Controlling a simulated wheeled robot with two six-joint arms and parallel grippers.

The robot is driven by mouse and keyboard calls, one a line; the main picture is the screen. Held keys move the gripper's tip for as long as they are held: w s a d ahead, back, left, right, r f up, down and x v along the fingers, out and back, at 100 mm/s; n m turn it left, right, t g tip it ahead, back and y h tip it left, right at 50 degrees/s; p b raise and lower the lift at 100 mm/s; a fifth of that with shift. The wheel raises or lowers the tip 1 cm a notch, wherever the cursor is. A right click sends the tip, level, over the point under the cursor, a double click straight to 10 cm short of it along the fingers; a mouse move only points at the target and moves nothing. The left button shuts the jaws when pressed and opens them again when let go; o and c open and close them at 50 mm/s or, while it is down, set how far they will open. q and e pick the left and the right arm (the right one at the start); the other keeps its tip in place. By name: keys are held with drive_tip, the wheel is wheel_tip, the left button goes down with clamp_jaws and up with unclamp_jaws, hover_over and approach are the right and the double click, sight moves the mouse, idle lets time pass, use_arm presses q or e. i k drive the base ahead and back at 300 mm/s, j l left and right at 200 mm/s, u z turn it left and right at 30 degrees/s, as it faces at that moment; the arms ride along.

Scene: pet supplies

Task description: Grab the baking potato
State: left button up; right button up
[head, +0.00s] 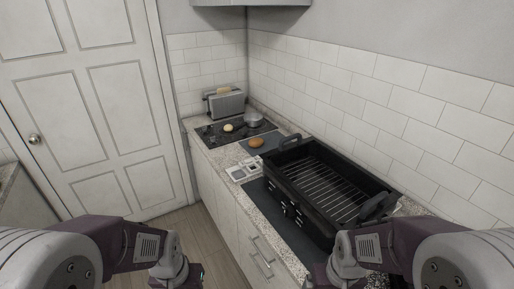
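A brown oval item that looks like the baking potato (256,142) lies on a dark flat mat or board (268,147) on the counter, between the cooktop and the large black roasting pan. Nothing is touching it from above. My two arms come in at the lower left and lower right, well short of the potato. Their wrist parts run down to the bottom edge, and the gripper fingers are out of the picture.
A black roaster (325,180) with a wire rack and raised handles fills the near counter. A small white divided tray (243,171) sits left of it. Behind are a black cooktop (212,133), a small pale round item (229,128), a grey pot (254,119) and a toaster (226,104).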

sight(255, 142)
drive_tip(key=i+j+z, duration=0.15)
drive_tip(key=i+j, duration=0.3)
drive_tip(key=i+j+z, duration=0.2)
drive_tip(key=i+j, duration=0.2)
drive_tip(key=i+j+z, duration=0.15)
drive_tip(key=i+j, duration=0.2)
drive_tip(key=j, duration=0.25)
drive_tip(key=i+j+z, duration=0.2)
drive_tip(key=i+j, duration=0.15)
drive_tip(key=j, duration=0.25)
drive_tip(key=i+j+z, duration=0.15)
drive_tip(key=i+j, duration=0.15)
drive_tip(key=j, duration=0.35)
drive_tip(key=i+j+z, duration=0.2)
drive_tip(key=j, duration=0.45)
drive_tip(key=i+j+z, duration=0.15)
drive_tip(key=i+j, duration=0.15)
drive_tip(key=j, duration=0.45)
drive_tip(key=i+j+z, duration=0.15)
drive_tip(key=j, duration=0.55)
